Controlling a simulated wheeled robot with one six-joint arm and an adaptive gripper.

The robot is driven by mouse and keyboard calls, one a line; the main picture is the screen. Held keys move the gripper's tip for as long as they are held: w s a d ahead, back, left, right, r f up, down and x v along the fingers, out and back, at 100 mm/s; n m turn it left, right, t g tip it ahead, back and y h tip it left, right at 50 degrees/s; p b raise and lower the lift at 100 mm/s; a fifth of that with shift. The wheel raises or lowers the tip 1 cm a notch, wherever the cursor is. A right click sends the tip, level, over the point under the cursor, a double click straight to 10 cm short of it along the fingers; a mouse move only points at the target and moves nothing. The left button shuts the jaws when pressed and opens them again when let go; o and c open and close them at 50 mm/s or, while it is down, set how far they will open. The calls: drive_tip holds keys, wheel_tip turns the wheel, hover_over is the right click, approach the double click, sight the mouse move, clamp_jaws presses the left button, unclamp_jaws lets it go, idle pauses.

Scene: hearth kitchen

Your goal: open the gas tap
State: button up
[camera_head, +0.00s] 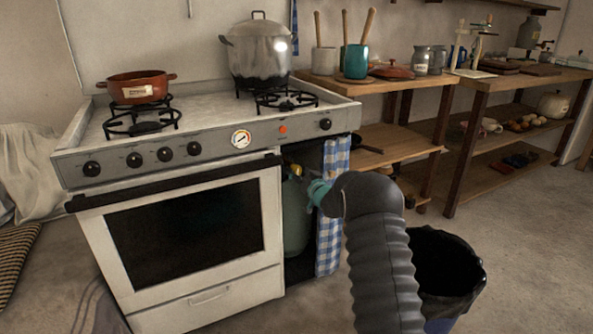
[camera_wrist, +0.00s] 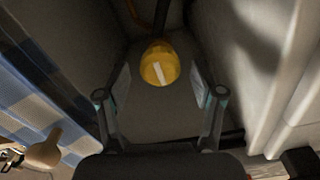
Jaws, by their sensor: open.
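The gas tap (camera_wrist: 159,66) is a yellow knob with a white bar across its face, in the upper middle of the wrist view. The bar is slightly tilted from upright. In the head view the tap (camera_head: 297,169) is a small yellow spot above the green gas bottle (camera_head: 295,214), in the recess beside the oven. My gripper (camera_wrist: 160,95) is open, with one finger on each side of the knob in the wrist view. I cannot tell whether the fingers touch it. In the head view my gripper (camera_head: 318,190) reaches into the recess, partly hidden by my arm.
A blue checked curtain (camera_head: 333,205) hangs at the recess's right; it fills the wrist view's left side (camera_wrist: 40,95). The white stove (camera_head: 180,240) bounds the recess on the left. A black-lined bin (camera_head: 455,268) stands at right. A hose (camera_wrist: 160,18) runs behind the tap.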

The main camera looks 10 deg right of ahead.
drive_tip(key=shift+x, duration=1.1)
drive_tip(key=c, duration=1.1)
drive_tip(key=shift+c, duration=0.2)
